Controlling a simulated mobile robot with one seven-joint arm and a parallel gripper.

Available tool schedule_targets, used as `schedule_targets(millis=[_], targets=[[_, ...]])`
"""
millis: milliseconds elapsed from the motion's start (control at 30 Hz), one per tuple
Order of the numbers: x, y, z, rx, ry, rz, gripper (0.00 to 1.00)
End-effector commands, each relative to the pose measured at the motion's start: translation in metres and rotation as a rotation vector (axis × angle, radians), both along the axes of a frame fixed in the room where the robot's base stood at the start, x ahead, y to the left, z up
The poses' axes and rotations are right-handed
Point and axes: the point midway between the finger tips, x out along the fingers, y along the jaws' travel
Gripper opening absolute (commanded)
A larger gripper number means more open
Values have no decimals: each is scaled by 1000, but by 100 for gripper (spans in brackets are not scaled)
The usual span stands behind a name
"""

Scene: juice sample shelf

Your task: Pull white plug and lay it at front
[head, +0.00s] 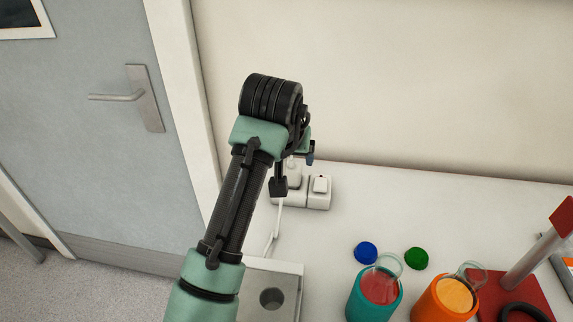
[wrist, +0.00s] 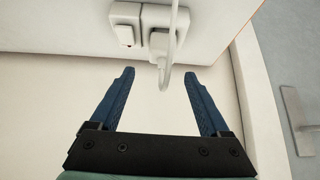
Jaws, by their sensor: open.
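The white plug (wrist: 158,44) sits in a white socket block, and its white cord (wrist: 172,30) runs from it in the wrist view. In the head view the plug (head: 294,181) is partly hidden by my gripper, and its cord (head: 276,222) trails down across the counter. My gripper (wrist: 160,73) is open, with its two blue fingers apart. The plug lies beyond the fingertips, roughly in line with the space between them. Nothing is held.
The socket block (head: 318,201) has a switch beside the plug, near the back wall. A green cap (head: 416,258), a blue cap (head: 366,253), and beakers in teal (head: 372,309) and orange (head: 443,303) holders stand to the right.

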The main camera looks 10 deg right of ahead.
Motion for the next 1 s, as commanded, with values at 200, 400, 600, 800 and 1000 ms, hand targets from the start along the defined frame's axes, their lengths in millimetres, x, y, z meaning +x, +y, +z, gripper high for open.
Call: schedule_targets(millis=[200, 400, 600, 800, 1000], targets=[[4, 2, -22, 17, 34, 7, 80], [19, -4, -48, 16, 32, 6, 80], [32, -11, -64, 13, 34, 5, 80], [42, -15, -78, 13, 32, 6, 80], [45, -16, -82, 13, 29, 6, 80]])
